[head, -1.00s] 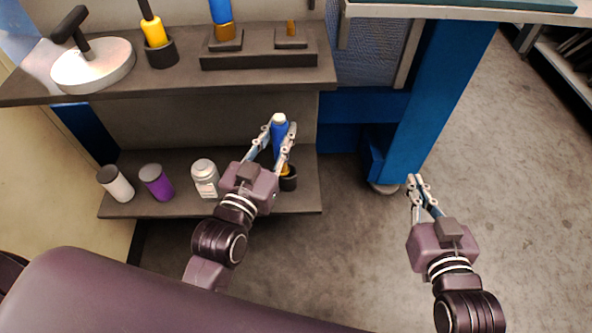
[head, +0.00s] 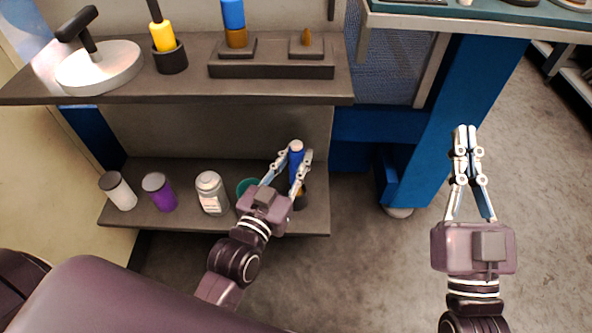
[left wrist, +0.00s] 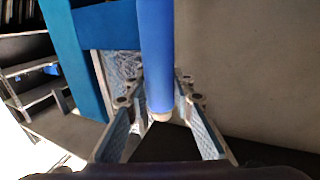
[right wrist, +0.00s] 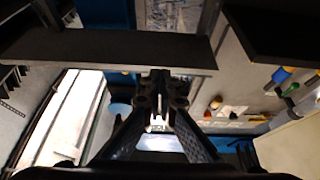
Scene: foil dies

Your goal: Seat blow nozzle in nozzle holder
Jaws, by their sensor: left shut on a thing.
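A blue cylinder with a tan end (head: 296,162), which I take to be the blow nozzle, stands about upright between the fingers of my left gripper (head: 294,172). That gripper is shut on it. It also shows in the left wrist view (left wrist: 157,50), with its tan end low between the fingers. A dark cup (head: 301,201), probably the nozzle holder, is at the right end of the lower shelf, just below the nozzle and partly hidden by the gripper. I cannot tell whether the nozzle is inside it. My right gripper (head: 465,135) is shut and empty, out over the floor.
On the lower shelf (head: 270,222) stand a white bottle (head: 118,192), a purple container (head: 159,193), a white jar (head: 211,194) and a teal round thing (head: 245,187). The upper shelf (head: 190,91) overhangs behind. A blue post (head: 435,120) stands to the right.

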